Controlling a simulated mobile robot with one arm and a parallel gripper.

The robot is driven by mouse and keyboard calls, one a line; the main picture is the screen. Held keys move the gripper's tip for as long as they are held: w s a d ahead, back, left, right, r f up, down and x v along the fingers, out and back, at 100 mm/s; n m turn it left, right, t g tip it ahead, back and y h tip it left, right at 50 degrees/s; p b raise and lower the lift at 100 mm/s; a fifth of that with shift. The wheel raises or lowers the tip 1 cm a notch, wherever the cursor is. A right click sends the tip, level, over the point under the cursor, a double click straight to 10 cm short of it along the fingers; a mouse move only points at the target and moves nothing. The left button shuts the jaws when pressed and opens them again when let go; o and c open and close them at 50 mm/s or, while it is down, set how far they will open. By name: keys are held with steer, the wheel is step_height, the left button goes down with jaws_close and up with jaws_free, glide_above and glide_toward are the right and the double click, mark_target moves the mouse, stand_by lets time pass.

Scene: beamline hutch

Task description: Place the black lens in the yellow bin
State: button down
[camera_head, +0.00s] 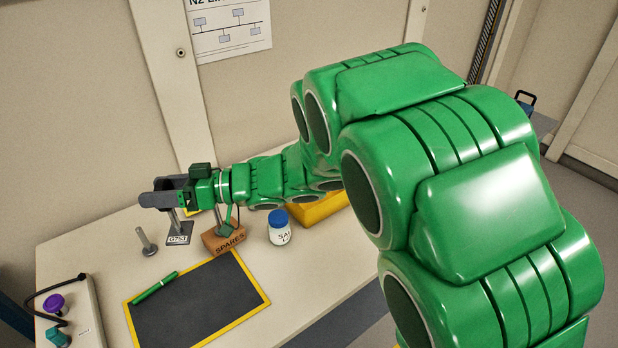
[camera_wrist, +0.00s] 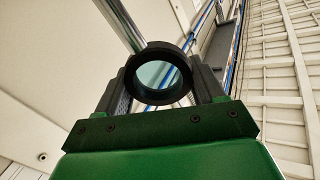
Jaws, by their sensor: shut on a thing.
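My gripper (camera_head: 160,197) is at the far left end of my green arm, above the back left of the table. In the wrist view its two dark fingers (camera_wrist: 160,82) are shut on the black lens (camera_wrist: 159,75), a round black ring with clear glass, held upright between the fingertips. In the head view I cannot clearly make out the lens among the dark fingers. The yellow bin (camera_head: 320,209) appears to be the yellow box on the table to the right of my gripper. My arm hides its upper part, and its inside is not visible.
A brown SPARES block (camera_head: 222,240) and a blue-capped white jar (camera_head: 280,230) stand between gripper and yellow box. A labelled post base (camera_head: 179,238) and a metal post (camera_head: 147,243) are below the gripper. A black mat (camera_head: 200,305) with a green pen (camera_head: 155,287) lies in front.

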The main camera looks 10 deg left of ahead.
steer(key=w+d+m+t+h, duration=0.1)
steer(key=w+d+m+t, duration=0.3)
steer(key=w+d+t, duration=0.55)
steer(key=w+d+m+t+h, duration=0.2)
steer(key=w+d+m, duration=0.35)
steer(key=w, duration=0.85)
steer(key=w+d+m+t+h, duration=0.1)
steer(key=w+d+m+t, duration=0.1)
steer(key=w+d+t, duration=0.65)
steer(key=w+d+f+g, duration=0.1)
steer(key=w+f, duration=0.1)
steer(key=f, duration=0.8)
steer(key=w+d+f+g, duration=0.1)
steer(key=f, duration=1)
steer(key=shift+w+g+h, duration=0.3)
steer(key=shift+w, duration=0.1)
steer(key=shift+m, duration=0.25)
steer(key=shift+c, duration=0.6)
jaws_free()
